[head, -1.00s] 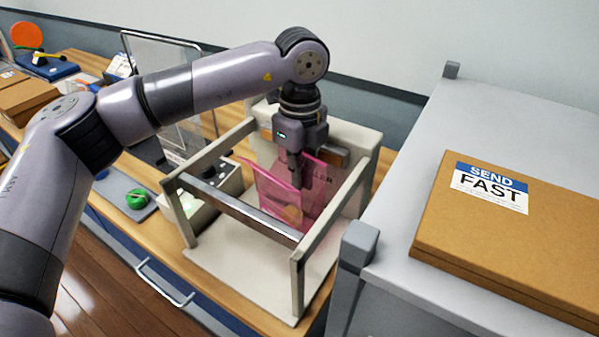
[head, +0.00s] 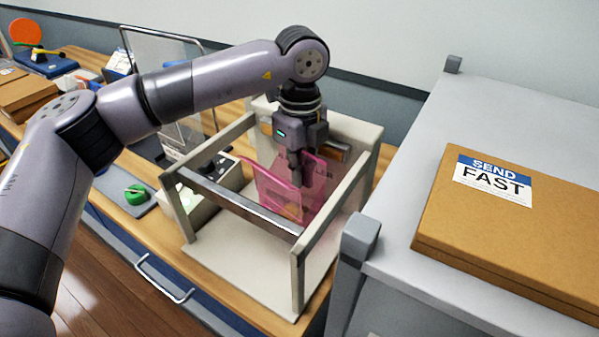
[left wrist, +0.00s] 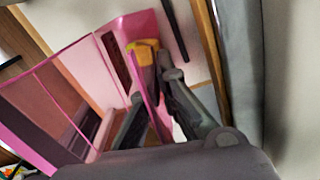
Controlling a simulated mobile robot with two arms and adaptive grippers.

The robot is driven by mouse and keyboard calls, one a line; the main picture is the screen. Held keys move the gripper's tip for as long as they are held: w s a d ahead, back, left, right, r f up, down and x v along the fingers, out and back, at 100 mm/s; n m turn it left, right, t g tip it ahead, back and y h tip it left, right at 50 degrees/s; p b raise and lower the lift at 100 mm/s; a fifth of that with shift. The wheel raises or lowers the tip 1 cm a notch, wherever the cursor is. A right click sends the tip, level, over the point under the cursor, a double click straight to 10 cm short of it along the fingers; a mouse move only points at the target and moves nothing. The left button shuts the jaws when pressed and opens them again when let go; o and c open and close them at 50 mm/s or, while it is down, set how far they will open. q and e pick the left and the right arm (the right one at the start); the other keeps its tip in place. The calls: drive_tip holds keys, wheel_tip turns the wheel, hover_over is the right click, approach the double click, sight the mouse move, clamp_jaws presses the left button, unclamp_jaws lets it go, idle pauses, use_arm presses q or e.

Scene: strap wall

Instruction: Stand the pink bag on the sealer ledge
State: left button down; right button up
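The pink bag (head: 276,192) is see-through, with a yellowish item low inside it. It is upright within the cream sealer frame (head: 297,270), behind the grey front bar. My left gripper (head: 298,180) points down from above at the bag's upper part, its fingers closed on a pink wall. The left wrist view shows the pink bag (left wrist: 82,65) close up, with a pink panel between the dark fingers (left wrist: 160,108). The sealer ledge cannot be made out clearly, and I cannot tell whether the bag's bottom touches anything. My right gripper is not in view.
Side posts and the front bar (head: 240,205) of the frame surround the bag closely. A grey cabinet (head: 420,240) with a brown "SEND FAST" box (head: 510,235) stands at the right. A clear panel (head: 165,85) and a green item (head: 135,195) are to the left.

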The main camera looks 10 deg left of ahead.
use_arm(q)
drive_tip(key=shift+f+b, duration=0.3)
drive_tip(key=shift+f, duration=0.05)
drive_tip(key=c, duration=2.3)
unclamp_jaws()
drive_tip(key=o, duration=0.6)
drive_tip(key=shift+r+p, duration=3.25)
drive_tip(key=shift+r, duration=2.8)
drive_tip(key=shift+f, duration=0.1)
